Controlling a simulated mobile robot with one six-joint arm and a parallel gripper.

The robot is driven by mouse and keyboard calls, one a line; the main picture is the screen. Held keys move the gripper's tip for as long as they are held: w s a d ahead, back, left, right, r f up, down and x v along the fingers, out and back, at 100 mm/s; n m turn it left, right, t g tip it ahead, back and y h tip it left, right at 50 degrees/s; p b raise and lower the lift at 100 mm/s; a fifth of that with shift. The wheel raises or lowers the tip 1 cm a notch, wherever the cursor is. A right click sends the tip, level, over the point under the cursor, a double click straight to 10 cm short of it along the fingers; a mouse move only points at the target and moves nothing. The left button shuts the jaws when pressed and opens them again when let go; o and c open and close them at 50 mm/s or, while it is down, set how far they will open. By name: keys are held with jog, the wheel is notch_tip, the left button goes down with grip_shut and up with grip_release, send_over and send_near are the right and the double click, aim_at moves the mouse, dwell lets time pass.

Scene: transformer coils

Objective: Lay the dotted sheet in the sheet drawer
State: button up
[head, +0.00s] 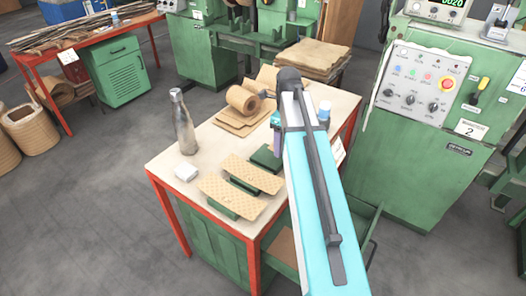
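Two tan sheets with a dotted pattern lie on green blocks on the workbench, a nearer one (230,195) and a farther one (252,174). I cannot tell which is the task's sheet. An open green drawer (369,232) juts out at the bench's right side, mostly hidden behind my cyan arm. A brown sheet (282,245) shows low down at the drawer's left part. My arm reaches up over the bench's right side. A small teal and purple part of my wrist shows at its left edge, but my gripper's fingers are hidden.
A green control cabinet (412,150) stands at right. Grey floor is clear at left.

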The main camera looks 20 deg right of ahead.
jog(key=shift+s+d, duration=0.15)
jog(key=shift+d, duration=0.4)
jog(key=w+a+f+p, duration=0.1)
jog(key=w+a+p, duration=0.1)
jog(key=w+a, duration=0.6)
jog(key=shift+w+a+p, duration=0.2)
jog(key=shift+w+p, duration=0.1)
jog(key=shift+w, duration=0.95)
jog(key=shift+f, duration=0.1)
jog(key=shift+w+a+f+p, duration=0.25)
jog(key=shift+w+f+p, duration=0.1)
jog(key=shift+f, duration=0.2)
jog(key=shift+w+a+f+p, duration=0.3)
jog(key=shift+f+p, duration=0.1)
jog(key=shift+f, duration=0.15)
jog(key=shift+w+a+f+p, duration=0.25)
jog(key=shift+w+f+p, duration=0.1)
jog(key=shift+f, duration=0.2)
jog(key=shift+f, duration=0.45)
